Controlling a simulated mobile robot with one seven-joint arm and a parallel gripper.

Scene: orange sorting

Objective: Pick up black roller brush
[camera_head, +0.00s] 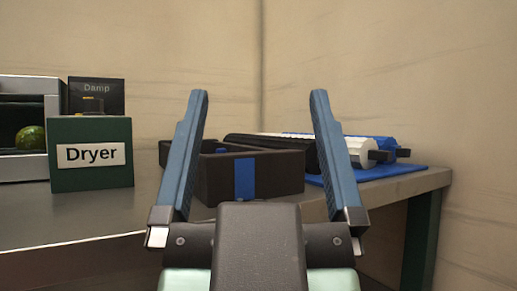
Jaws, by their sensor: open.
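My gripper (258,95) is in the foreground, with its two blue fingers spread wide and nothing between the tips. A black roller brush (270,141) lies on its side on the table, beyond the gap between the fingers. Its near side is partly hidden by a dark bin, and its right end passes behind my right finger. A white roller (358,150) with a dark end lies beside it on a blue mat (405,172). Another roller with a dark end lies behind these and is mostly hidden.
The dark open bin (278,172) with a blue stripe stands in front of the rollers. A green box labelled Dryer (90,180) and a dark box labelled Damp (97,91) are at left, by a machine holding a green round fruit (31,138). Walls rise behind; the table ends at right.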

